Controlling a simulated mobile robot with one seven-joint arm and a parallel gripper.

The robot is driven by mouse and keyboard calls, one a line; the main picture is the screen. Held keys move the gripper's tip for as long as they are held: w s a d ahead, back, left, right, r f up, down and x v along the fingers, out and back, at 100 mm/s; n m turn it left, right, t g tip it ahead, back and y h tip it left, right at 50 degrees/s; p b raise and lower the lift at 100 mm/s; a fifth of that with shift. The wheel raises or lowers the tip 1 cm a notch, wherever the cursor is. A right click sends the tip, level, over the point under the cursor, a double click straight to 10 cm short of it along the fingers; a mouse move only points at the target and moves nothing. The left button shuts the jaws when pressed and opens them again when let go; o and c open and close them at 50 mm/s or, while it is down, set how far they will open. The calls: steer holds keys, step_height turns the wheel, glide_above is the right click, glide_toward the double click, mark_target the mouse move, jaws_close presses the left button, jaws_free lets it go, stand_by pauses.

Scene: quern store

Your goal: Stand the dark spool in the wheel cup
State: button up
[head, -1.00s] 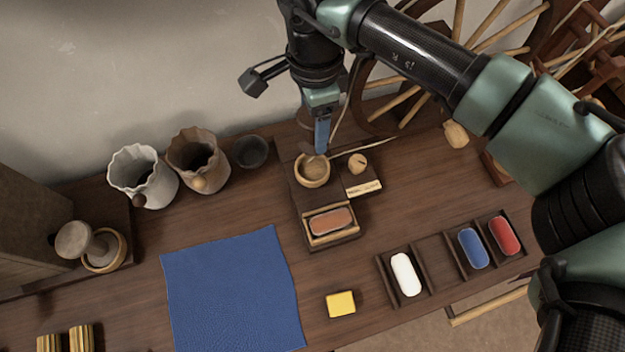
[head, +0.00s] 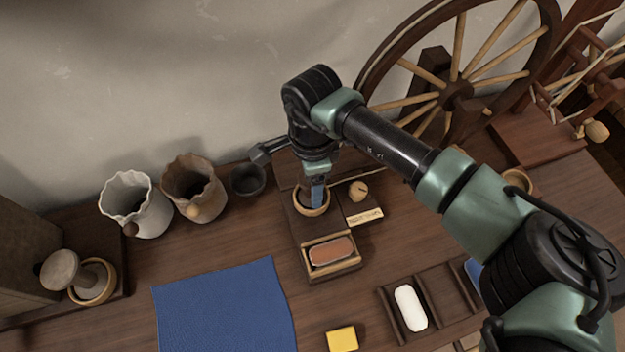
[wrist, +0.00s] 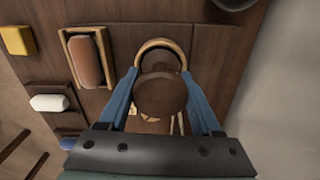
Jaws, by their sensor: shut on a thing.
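My gripper (wrist: 160,80) has its two blue fingers shut on the dark spool (wrist: 161,96), a dark brown round piece with a broad end facing the wrist camera. The wheel cup (wrist: 165,43), a light wooden ring, shows around the spool's far end. In the head view my gripper (head: 318,203) points down into the mouth of the cup (head: 300,209), which stands on a dark board. The spool is hidden there by the fingers and cup wall. I cannot tell whether it touches the cup floor.
A small wooden knob (head: 357,191) and a pale label (head: 365,217) are just right of the cup. A tray with a brown block (head: 331,252) lies in front. A dark bowl (head: 247,181) and two fluted pots stand left. A blue cloth (head: 225,310) covers the front left.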

steer(key=shift+f, duration=0.25)
steer(key=o, duration=1.4)
step_height(320, 180, up, 13)
steer(key=shift+f+p, duration=0.15)
steer(key=shift+p, duration=0.25)
